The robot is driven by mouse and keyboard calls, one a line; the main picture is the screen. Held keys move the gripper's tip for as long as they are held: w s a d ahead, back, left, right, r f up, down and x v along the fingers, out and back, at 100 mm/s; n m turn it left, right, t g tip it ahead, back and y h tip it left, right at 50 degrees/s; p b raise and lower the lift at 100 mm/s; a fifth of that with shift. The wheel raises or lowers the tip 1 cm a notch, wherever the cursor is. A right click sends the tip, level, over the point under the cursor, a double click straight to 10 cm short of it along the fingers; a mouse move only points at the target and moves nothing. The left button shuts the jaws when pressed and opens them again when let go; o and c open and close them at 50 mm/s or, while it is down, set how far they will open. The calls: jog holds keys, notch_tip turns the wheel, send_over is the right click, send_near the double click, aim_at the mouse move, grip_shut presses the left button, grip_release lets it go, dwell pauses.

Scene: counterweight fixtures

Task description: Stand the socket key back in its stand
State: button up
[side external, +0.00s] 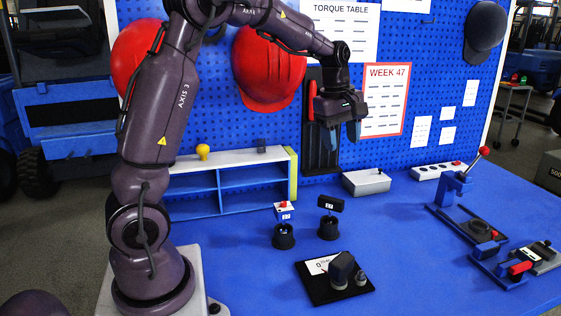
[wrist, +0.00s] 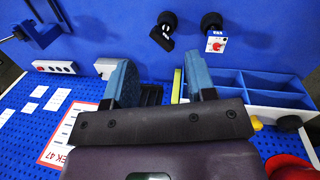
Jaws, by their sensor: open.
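My gripper (side external: 344,133) is open and empty, raised well above the table near the pegboard. Its blue fingers stand apart in the wrist view (wrist: 158,62). Two round black stands are below it on the blue table. The right stand (side external: 329,231) bears an upright piece with a black crossbar head (side external: 330,203), which looks like the socket key. In the wrist view the black-headed piece (wrist: 160,40) and the labelled piece (wrist: 216,44) are apart from the fingers. How deep each sits is unclear.
A black plate (side external: 318,292) with a dark block (side external: 342,268) lies at the front. A blue lever press (side external: 458,190) and a red-handled clamp (side external: 520,268) stand right. A shelf (side external: 228,190) and a grey box (side external: 366,183) are at the back. The middle right table is clear.

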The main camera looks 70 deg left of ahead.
jog(key=s+d+r+m+t, duration=0.2)
jog(key=s+d+r+m, duration=0.4)
jog(key=s+d+m, duration=0.55)
jog(key=s+d+f+m+t, duration=0.1)
jog(key=s+d+f+m, duration=0.1)
jog(key=s+d+m, duration=0.3)
jog(key=s+m, duration=0.3)
jog(key=shift+t, duration=0.4)
jog(key=shift+s, duration=0.1)
